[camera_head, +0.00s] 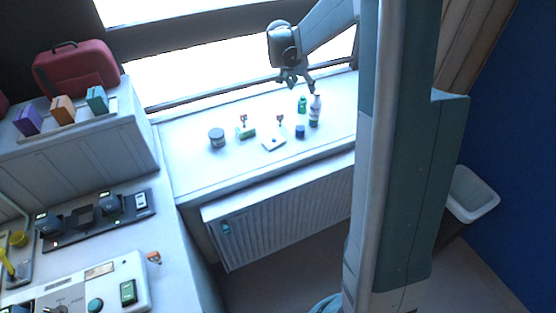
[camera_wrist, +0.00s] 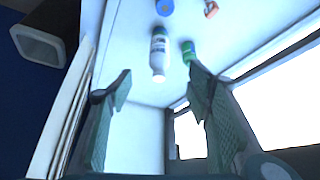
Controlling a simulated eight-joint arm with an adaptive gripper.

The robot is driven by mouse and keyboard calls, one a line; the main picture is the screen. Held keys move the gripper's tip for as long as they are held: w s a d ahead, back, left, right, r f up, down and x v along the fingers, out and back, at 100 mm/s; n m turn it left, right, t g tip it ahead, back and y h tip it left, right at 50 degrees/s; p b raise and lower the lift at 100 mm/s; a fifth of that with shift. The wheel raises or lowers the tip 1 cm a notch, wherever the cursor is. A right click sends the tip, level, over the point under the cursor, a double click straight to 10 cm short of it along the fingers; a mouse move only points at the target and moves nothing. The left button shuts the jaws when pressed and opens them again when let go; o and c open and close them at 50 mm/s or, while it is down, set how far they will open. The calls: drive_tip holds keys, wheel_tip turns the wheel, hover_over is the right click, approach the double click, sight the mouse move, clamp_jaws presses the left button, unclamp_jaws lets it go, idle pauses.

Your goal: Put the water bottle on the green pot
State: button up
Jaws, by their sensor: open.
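A white bottle with a dark label (camera_head: 315,111), taken as the water bottle, stands upright on the right part of the white windowsill. A small green container (camera_head: 302,104), apparently the green pot, stands just left of it. My gripper (camera_head: 297,88) is open and empty above and behind the two. In the wrist view, the bottle (camera_wrist: 158,54) appears beyond the gap between my open fingers (camera_wrist: 160,85). The green container (camera_wrist: 188,51) appears to its right, near the right fingertip. Neither is touched, as far as I can tell.
A blue jar (camera_head: 300,131) stands in front of the bottle. A white flat item (camera_head: 273,142), a green block (camera_head: 246,132) and a grey jar (camera_head: 216,138) lie farther left on the sill (camera_head: 185,170). The window is behind; a radiator (camera_head: 280,215) is below.

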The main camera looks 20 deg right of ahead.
drive_tip(key=s+a+r+n+t+y, duration=0.1)
drive_tip(key=s+a+r+n, duration=0.2)
drive_tip(key=s+a+r, duration=0.45)
drive_tip(key=s+a+r+n+t+y, duration=0.1)
drive_tip(key=s+a+r+n+y, duration=0.2)
drive_tip(key=s+a, duration=0.7)
drive_tip(key=s+a+n, duration=0.2)
drive_tip(key=s+a, duration=0.2)
drive_tip(key=s, duration=0.3)
drive_tip(key=s+a+f+n+t+y, duration=0.1)
drive_tip(key=s+a, duration=0.3)
drive_tip(key=s, duration=0.4)
drive_tip(key=s+a+f+n+t, duration=0.1)
drive_tip(key=s+a+n, duration=0.2)
drive_tip(key=s, duration=0.4)
drive_tip(key=shift+s+a+f+y, duration=0.15)
drive_tip(key=shift+s+a+y, duration=0.15)
drive_tip(key=shift+a, duration=0.35)
